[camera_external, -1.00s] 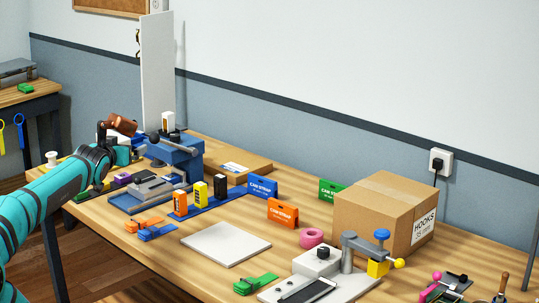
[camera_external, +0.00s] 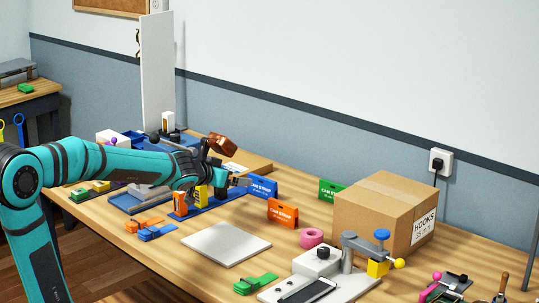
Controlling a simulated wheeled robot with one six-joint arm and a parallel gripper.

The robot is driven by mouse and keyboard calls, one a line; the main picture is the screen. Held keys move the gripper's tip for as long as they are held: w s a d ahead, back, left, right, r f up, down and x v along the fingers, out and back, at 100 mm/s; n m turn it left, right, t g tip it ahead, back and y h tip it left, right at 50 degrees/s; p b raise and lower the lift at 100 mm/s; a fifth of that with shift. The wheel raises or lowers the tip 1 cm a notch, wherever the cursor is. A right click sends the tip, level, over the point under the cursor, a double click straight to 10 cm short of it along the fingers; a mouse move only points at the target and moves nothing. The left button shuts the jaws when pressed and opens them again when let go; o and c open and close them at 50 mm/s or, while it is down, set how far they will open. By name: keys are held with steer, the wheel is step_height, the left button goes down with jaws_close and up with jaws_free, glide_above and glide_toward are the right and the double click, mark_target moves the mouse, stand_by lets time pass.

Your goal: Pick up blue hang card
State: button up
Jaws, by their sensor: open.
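The blue hang card (camera_external: 264,188), printed "CAM STRAP", stands upright on the workbench near the middle. My gripper (camera_external: 243,182) is at the end of the teal arm, just left of the card. Its fingers point right toward the card's left edge. The jaws are open and hold nothing that I can see. Whether a fingertip touches the card is too small to tell. An orange hang card (camera_external: 282,213) stands in front and to the right of it, and a green hang card (camera_external: 331,191) stands farther right.
A cardboard box (camera_external: 385,218) marked "HOOKS" stands right of the cards. A flat carton (camera_external: 250,166) lies behind. Orange and yellow upright blocks stand under my forearm on a blue strip.

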glide_toward(261, 180)
steer(key=shift+r+x, duration=0.2)
steer(key=shift+x, duration=2.35)
steer(key=shift+f+x, duration=0.15)
steer(key=shift+x, duration=1.3)
steer(key=shift+f+x, duration=0.2)
steer(key=shift+x, duration=1.25)
steer(key=shift+s+a, duration=0.1)
steer(key=shift+a, duration=0.05)
steer(key=c, duration=0.7)
steer(key=shift+r, duration=0.1)
steer(key=shift+r, duration=3.85)
steer(key=shift+r, duration=0.55)
steer(key=shift+r, duration=0.45)
